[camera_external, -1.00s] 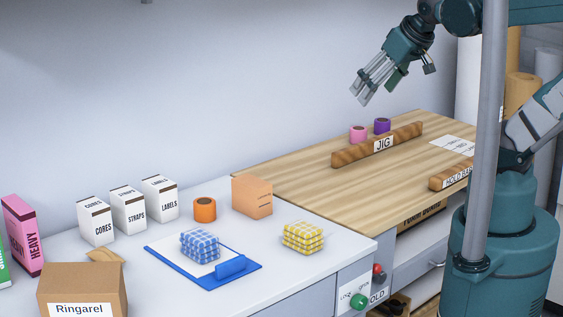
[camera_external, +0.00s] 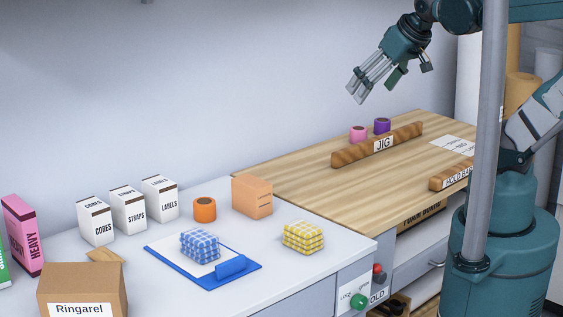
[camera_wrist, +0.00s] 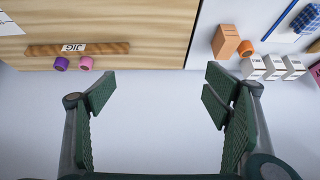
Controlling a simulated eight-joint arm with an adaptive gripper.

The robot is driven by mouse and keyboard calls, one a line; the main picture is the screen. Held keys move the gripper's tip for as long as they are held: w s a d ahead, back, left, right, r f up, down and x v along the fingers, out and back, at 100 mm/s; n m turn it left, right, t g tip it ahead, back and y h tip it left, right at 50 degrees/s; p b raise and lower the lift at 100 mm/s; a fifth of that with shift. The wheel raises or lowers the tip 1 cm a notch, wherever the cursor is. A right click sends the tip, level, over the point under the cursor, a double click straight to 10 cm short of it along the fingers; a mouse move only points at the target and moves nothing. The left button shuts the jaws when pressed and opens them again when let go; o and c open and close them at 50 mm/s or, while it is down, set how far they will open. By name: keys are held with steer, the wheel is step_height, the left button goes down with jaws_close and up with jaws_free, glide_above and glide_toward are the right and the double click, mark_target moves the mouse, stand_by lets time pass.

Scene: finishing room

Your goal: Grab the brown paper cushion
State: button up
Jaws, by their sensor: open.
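A small tan-brown piece (camera_external: 105,256), which looks like the brown paper cushion, lies on the white counter behind the Ringarel carton in the external view. The carton hides part of it. A brown sliver of it (camera_wrist: 314,46) shows at the right edge of the wrist view. My gripper (camera_external: 356,99) is open and empty, high above the wooden bench and far to the right of the cushion. In the wrist view its two fingers (camera_wrist: 158,92) stand wide apart with only pale wall between them.
The Ringarel carton (camera_external: 82,285) stands in front of the cushion. White boxes (camera_external: 129,209), an orange roll (camera_external: 205,209), an orange box (camera_external: 252,197), a blue clipboard (camera_external: 168,260), and blue and yellow checked bundles share the counter. A JIG bar (camera_external: 350,154) lies on the bench.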

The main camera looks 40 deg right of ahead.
steer(key=w+a+r+m+g+y, duration=0.15)
steer(key=w+a+m, duration=0.25)
steer(key=w+a, duration=0.6)
steer(key=m+g+h+p, duration=0.2)
steer(key=m+g, duration=0.4)
steer(key=m, duration=0.6)
glide_above(105, 252)
steer(key=shift+t, duration=0.25)
steer(key=f, duration=2.3)
steer(key=shift+d+f, duration=0.2)
steer(key=shift+d, duration=0.15)
steer(key=shift+a+f+m, duration=0.3)
steer(key=shift+a+f, duration=0.05)
steer(key=shift+a, duration=0.1)
steer(key=shift+f, duration=0.1)
steer(key=shift+f, duration=1.2)
steer(key=shift+f, duration=0.1)
